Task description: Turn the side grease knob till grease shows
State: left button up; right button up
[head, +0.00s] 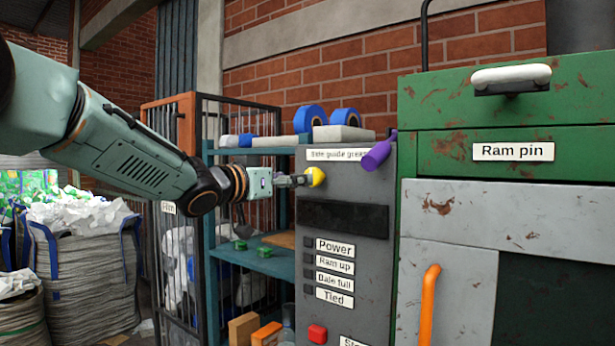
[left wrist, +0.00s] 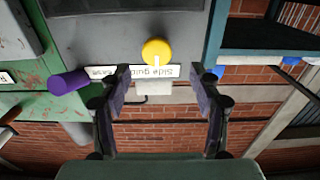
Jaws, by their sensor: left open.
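The yellow round knob (head: 316,177) sticks out of the upper part of the grey control panel (head: 345,255), below a label that reads "Side guide grease" (head: 338,155). My left gripper (head: 300,180) comes in from the left, its fingertips right at the knob in the head view. In the left wrist view, which is upside down, the knob (left wrist: 156,51) lies just beyond and between the open fingertips (left wrist: 160,75). The fingers look apart from it. A white pointer mark shows on the knob. No grease shows. My right gripper is not in view.
A purple handle (head: 377,156) juts out right of the knob. The green press (head: 500,110) with a "Ram pin" label and orange handle (head: 428,300) stands right. A teal shelf (head: 255,262) with blue rolls and a wire cage stand left. A red button (head: 317,333) sits low.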

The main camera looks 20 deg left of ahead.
aim_at(316, 177)
pick_arm(q)
jog(key=p+x, duration=0.1)
jog(key=x, duration=0.5)
jog(key=shift+p, duration=0.35)
jog(key=shift+s+a, duration=0.1)
jog(key=shift+a, duration=0.05)
jog(key=shift+c, duration=0.2)
jog(key=shift+w+d, duration=0.3)
jog(key=shift+d, duration=0.4)
jog(key=c, duration=0.5)
jog(key=shift+a+f, duration=0.15)
jog(key=shift+a, duration=0.25)
jog(key=c, duration=0.4)
jog(key=shift+d, duration=0.2)
jog(key=shift+c, duration=1)
